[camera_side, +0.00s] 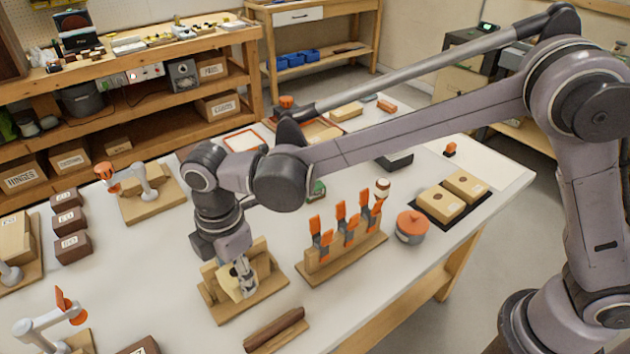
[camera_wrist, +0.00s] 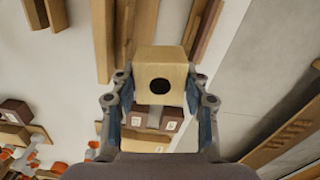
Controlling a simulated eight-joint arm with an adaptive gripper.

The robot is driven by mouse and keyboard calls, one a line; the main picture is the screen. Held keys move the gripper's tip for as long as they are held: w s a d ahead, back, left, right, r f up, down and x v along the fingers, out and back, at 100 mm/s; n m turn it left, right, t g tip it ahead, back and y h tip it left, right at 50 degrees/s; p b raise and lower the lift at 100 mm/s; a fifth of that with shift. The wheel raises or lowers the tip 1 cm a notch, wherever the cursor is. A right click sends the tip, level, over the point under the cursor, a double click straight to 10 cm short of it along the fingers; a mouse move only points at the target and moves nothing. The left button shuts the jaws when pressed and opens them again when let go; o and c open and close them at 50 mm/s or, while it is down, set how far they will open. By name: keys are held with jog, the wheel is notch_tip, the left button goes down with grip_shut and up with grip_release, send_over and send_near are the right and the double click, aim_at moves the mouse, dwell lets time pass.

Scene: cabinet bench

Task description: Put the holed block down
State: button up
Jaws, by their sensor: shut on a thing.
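The holed block (camera_wrist: 160,85) is pale wood with a dark round hole in the face toward the wrist camera. My gripper (camera_wrist: 158,100) is shut on it, one finger at each side. In the side view the pale block (camera_side: 229,282) shows partly behind my gripper (camera_side: 243,284), at a wooden stand (camera_side: 262,292) with a flat base and uprights. The fingers point down there. I cannot tell whether the block touches the stand or hangs just above it; its underside is hidden.
A rack (camera_side: 345,258) with orange-handled clamps stands just right of the stand. A dark brown bar piece (camera_side: 274,328) lies in front. An orange-lidded pot (camera_side: 411,227) and two more holed blocks on a black mat (camera_side: 457,221) are farther right. Bare table lies left of the stand.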

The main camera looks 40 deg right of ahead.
notch_tip(320, 180, up, 5)
jog(key=shift+d, duration=0.15)
jog(key=w+d+m, duration=0.1)
jog(key=w+d, duration=0.8)
jog(key=d, duration=0.5)
jog(key=w+d+m, duration=0.1)
jog(key=w+d, duration=0.9)
jog(key=d, duration=0.4)
jog(key=w+a+f, duration=0.1)
jog(key=a+f, duration=0.2)
jog(key=f, duration=0.1)
jog(key=a+f, duration=0.4)
jog(key=w+a+f, duration=0.1)
jog(key=a+f, duration=0.2)
jog(key=f, duration=0.1)
jog(key=shift+w+a, duration=0.35)
jog(key=shift+a, duration=0.05)
jog(key=shift+f, duration=2)
jog(key=shift+f, duration=0.1)
jog(key=o, duration=1.1)
jog(key=shift+o, duration=0.2)
